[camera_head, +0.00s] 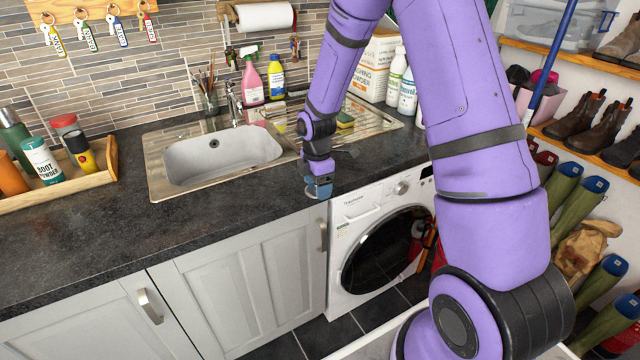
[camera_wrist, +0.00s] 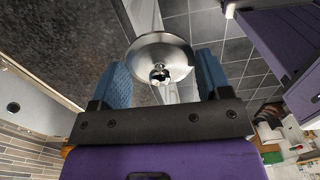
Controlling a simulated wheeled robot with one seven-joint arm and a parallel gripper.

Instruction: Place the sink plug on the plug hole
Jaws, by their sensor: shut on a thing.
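The sink plug (camera_wrist: 158,48) is a shiny metal disc with a small round knob. It shows between the two blue fingers of my gripper (camera_wrist: 162,78) in the wrist view. My gripper is shut on it and holds it up over the worktop's front edge. In the head view my gripper (camera_head: 318,188) is right of the sink basin and in front of the drainer, above the washing machine's top left corner. The plug hole (camera_head: 214,143) is a dark round spot in the basin (camera_head: 190,165), uncovered, to the left of my gripper.
The tap (camera_head: 235,105) stands behind the basin. A brush pot (camera_head: 208,102), a pink spray bottle (camera_head: 252,80) and a sponge (camera_head: 345,119) are nearby. A wooden tray (camera_head: 104,176) of bottles lies at the left. Dark worktop (camera_head: 180,230) in front of the sink is clear.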

